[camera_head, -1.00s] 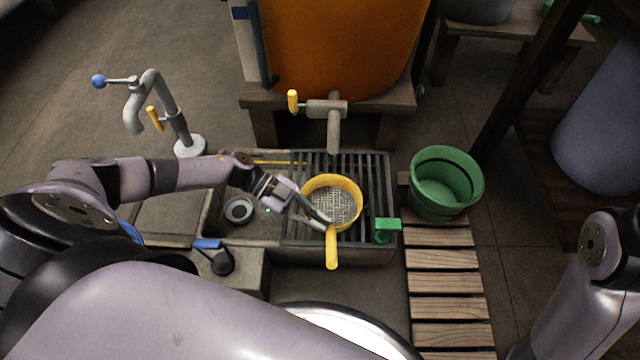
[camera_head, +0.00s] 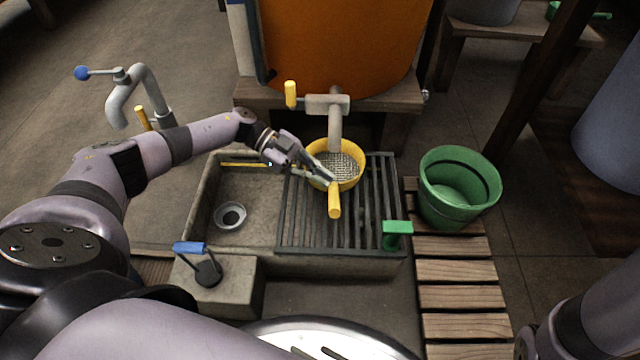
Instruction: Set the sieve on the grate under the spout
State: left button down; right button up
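The yellow sieve (camera_head: 345,168) with a mesh bottom is over the back part of the dark slatted grate (camera_head: 325,232), its handle pointing toward me. Its back rim is just below the end of the grey spout (camera_head: 335,130) on the orange barrel. My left gripper (camera_head: 325,177) is at the sieve's near left side, its fingers closed on the rim close to the handle. I cannot tell whether the sieve touches the grate or hovers slightly above it. My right gripper is not in view; only part of my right arm shows at the lower right.
The stone sink (camera_head: 215,180) with a drain lies left of the grate. A green bucket (camera_head: 458,190) stands on wooden slats at the right. A green tap handle (camera_head: 397,229) is at the grate's right edge. A grey pump tap (camera_head: 140,95) stands at the left.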

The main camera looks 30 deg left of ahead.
pick_arm(q)
jog(key=shift+f, duration=0.1)
jog(key=c, duration=2.3)
grip_release()
jog(key=o, duration=0.5)
jog(key=p+v, duration=0.4)
jog(key=v, duration=0.6)
jog(key=shift+w+a+r, duration=0.1)
jog(key=shift+a+r, duration=0.4)
jog(key=shift+a, duration=0.4)
